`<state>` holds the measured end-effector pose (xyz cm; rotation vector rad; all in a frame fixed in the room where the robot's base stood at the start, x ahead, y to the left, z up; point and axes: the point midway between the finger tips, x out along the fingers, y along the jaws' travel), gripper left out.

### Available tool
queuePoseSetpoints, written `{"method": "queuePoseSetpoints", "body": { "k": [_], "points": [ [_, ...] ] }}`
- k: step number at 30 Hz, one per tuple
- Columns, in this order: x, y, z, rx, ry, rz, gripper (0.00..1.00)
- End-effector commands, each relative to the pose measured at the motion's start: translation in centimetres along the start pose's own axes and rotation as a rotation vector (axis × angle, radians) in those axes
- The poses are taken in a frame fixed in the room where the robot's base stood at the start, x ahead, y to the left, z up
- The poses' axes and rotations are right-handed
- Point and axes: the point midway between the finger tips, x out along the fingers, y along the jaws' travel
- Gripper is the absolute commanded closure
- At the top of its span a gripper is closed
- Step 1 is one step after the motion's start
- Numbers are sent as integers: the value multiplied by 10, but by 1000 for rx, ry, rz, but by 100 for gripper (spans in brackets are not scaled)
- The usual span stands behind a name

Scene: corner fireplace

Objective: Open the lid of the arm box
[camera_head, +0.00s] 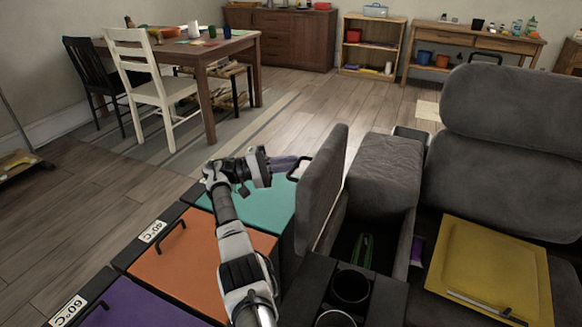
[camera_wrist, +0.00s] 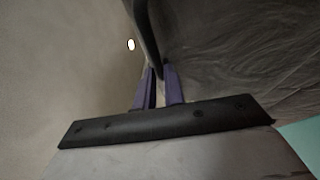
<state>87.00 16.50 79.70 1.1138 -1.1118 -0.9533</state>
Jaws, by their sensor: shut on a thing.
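The arm box (camera_head: 393,235) is the grey padded armrest beside the sofa seat, with its dark compartment showing. Its grey lid (camera_head: 328,180) stands nearly upright along the compartment's left side. A black handle (camera_head: 299,168) sticks out from the lid's left face; it also shows in the wrist view (camera_wrist: 147,35). My gripper (camera_head: 292,163) reaches in from the left, with its purple fingers (camera_wrist: 160,82) shut on the handle. A green object (camera_head: 362,250) lies inside the compartment. The lid's hinge is hard to make out.
Two cup holders (camera_head: 350,286) sit in front of the compartment. Teal (camera_head: 263,200), orange (camera_head: 205,262) and purple (camera_head: 150,310) panels with black handles lie to the left. A yellow folder-like item (camera_head: 490,265) rests on the seat. Open wooden floor (camera_head: 295,115) stretches behind.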

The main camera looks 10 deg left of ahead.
Motion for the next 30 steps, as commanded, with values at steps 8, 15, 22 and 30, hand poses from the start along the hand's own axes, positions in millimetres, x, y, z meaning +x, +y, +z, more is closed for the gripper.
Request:
{"method": "queuePoseSetpoints", "body": {
  "k": [8, 15, 22, 30],
  "points": [
    [1, 1, -1, 1, 1, 0, 100],
    [1, 1, 0, 1, 0, 0, 67],
    [0, 0, 0, 0, 1, 0, 67],
    [-18, -1, -1, 1, 2, 0, 67]
  ]
}}
